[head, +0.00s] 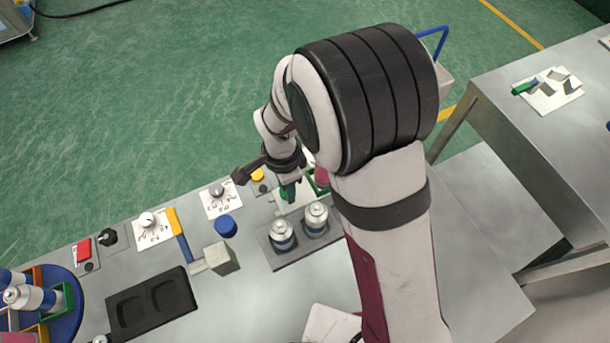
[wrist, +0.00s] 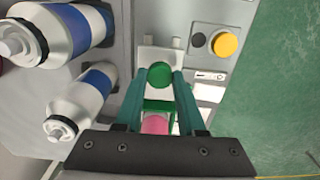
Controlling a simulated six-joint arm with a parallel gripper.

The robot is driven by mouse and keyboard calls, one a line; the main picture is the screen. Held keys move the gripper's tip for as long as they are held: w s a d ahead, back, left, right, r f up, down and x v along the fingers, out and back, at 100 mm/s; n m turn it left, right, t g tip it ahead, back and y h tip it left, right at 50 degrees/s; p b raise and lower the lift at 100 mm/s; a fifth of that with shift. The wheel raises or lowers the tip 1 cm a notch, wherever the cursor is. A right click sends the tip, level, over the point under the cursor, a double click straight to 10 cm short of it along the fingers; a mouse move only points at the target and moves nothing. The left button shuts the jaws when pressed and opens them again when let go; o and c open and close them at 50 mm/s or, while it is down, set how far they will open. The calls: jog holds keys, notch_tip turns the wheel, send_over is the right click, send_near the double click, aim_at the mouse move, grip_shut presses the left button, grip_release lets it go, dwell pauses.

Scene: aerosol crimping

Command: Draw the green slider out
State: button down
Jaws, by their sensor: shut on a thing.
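The green slider shows in the wrist view as a round green knob (wrist: 160,73) with a green frame (wrist: 158,105) behind it, on a pale plate (wrist: 163,56). My gripper (wrist: 161,78) has its two teal fingers shut on the knob, one on each side. A pink can (wrist: 155,124) sits at the green frame, partly hidden by the gripper body. In the head view my gripper (head: 288,193) points down at the pale plate, and its fingers hide the knob. Part of the green frame (head: 317,184) shows just right of it, partly behind my arm.
Two silver-and-blue cans (head: 282,236) stand in a dark tray (head: 291,259) close to the gripper. A yellow button (head: 258,175), a dial panel (head: 218,197) and a blue round cap (head: 226,226) lie to the left. A black two-pocket tray (head: 152,303) lies farther left.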

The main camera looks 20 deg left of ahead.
jog(key=shift+s+a, duration=0.4)
jog(key=shift+a, duration=0.05)
jog(key=c, duration=0.5)
grip_release()
notch_tip(320, 180, up, 16)
